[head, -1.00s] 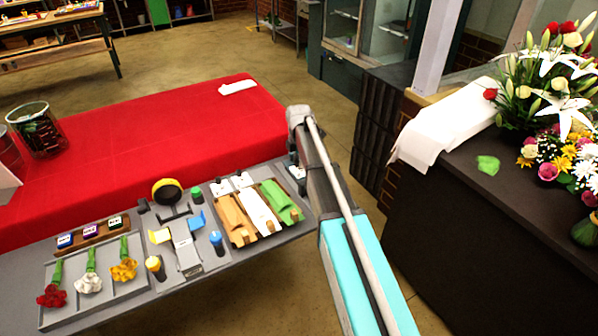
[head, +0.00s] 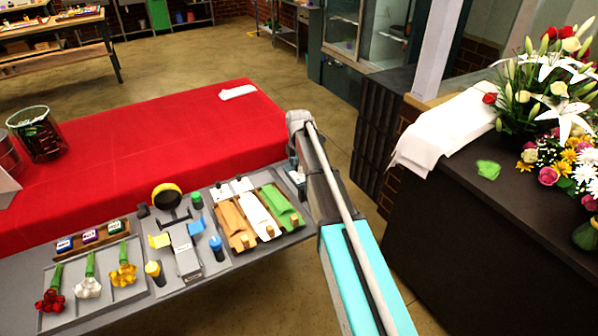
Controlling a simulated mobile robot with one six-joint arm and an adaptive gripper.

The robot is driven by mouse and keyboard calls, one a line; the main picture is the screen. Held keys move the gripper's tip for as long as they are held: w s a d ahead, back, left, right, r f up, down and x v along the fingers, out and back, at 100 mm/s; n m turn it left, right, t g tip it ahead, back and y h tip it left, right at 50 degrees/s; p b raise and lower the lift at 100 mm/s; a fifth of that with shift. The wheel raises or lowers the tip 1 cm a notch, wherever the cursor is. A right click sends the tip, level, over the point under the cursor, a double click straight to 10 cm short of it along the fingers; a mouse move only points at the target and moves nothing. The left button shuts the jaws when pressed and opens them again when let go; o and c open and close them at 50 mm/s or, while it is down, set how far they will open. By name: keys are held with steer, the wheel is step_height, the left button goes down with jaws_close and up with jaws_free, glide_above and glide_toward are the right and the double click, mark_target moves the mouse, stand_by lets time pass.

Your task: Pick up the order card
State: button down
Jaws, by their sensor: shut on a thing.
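My gripper (head: 296,174) shows only in small part at the right end of the grey work table, beside my raised arm link. It is shut on a small pale, flat piece (head: 298,180) that looks like the order card. Most of the fingers and of this piece are hidden behind the arm, so its writing cannot be read.
The grey work table (head: 205,283) holds a wooden tray (head: 236,247) of wrapping rolls, a tape roll (head: 166,195), bottles and single flowers (head: 88,285). A red-covered table (head: 150,135) stands behind. A dark counter (head: 450,215) with bouquets is at right. Floor lies between.

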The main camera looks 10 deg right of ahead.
mark_target(299, 180)
steer(key=shift+r, duration=0.15)
step_height(299, 180, up, 3)
steer(key=p, duration=0.3)
steer(key=s+a+r+p, duration=0.3)
steer(key=s+r+p, duration=0.6)
steer(key=s, duration=0.4)
steer(key=shift+s+r+p, duration=0.35)
steer(key=shift+p, duration=0.15)
stand_by(0.4)
